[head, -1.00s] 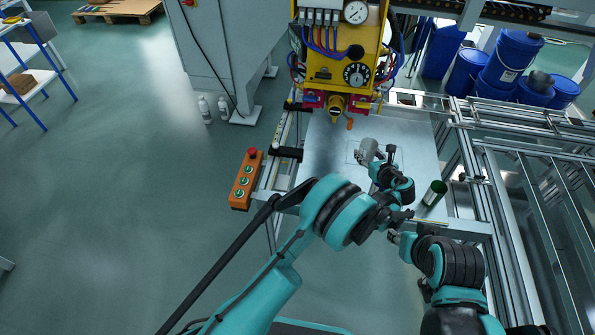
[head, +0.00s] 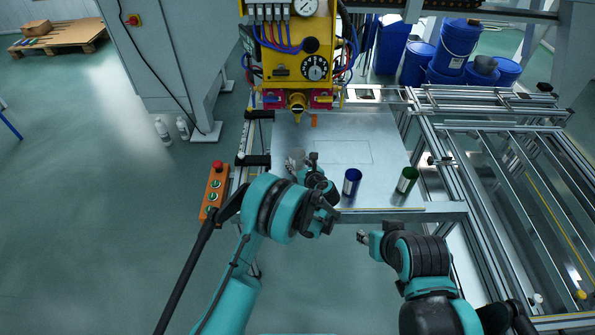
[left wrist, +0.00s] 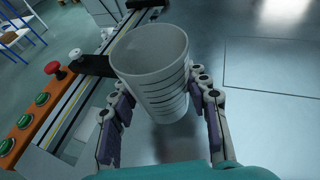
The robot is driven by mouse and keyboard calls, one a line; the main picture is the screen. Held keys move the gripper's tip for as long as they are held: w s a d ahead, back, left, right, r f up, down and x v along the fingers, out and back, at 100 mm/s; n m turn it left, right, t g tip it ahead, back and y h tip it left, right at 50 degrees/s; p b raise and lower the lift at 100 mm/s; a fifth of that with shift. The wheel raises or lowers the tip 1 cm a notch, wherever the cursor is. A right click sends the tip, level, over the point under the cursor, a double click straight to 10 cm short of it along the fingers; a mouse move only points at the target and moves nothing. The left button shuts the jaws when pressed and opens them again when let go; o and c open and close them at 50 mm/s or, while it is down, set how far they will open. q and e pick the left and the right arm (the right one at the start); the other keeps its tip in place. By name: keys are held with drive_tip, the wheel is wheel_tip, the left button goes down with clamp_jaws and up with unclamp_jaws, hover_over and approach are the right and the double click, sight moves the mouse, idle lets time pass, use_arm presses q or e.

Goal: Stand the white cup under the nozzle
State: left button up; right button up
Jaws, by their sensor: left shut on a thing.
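The white cup (left wrist: 150,75) has thin dark rings and sits between the fingers of my left gripper (left wrist: 160,100), which is shut on it. Its open mouth faces up in the left wrist view. In the head view the left gripper (head: 300,165) is over the metal plate (head: 385,140), nearer to me than the nozzle (head: 297,107); the arm mostly hides the cup. I cannot tell whether the cup touches the plate. The nozzle hangs below the yellow machine head. My right gripper (head: 365,238) is off the plate's front edge, too small to read.
A blue cup (head: 351,182) and a green cup (head: 407,180) stand on the plate's front part. A thin outlined rectangle (head: 350,153) on the plate is bare. An orange button box (head: 214,190) is at the left; metal rails (head: 445,160) run along the right.

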sight(298, 169)
use_arm(q)
wheel_tip(298, 169, down, 3)
drive_tip(key=shift+f+b, duration=0.15)
drive_tip(key=shift+b, duration=0.45)
drive_tip(key=o, duration=0.9)
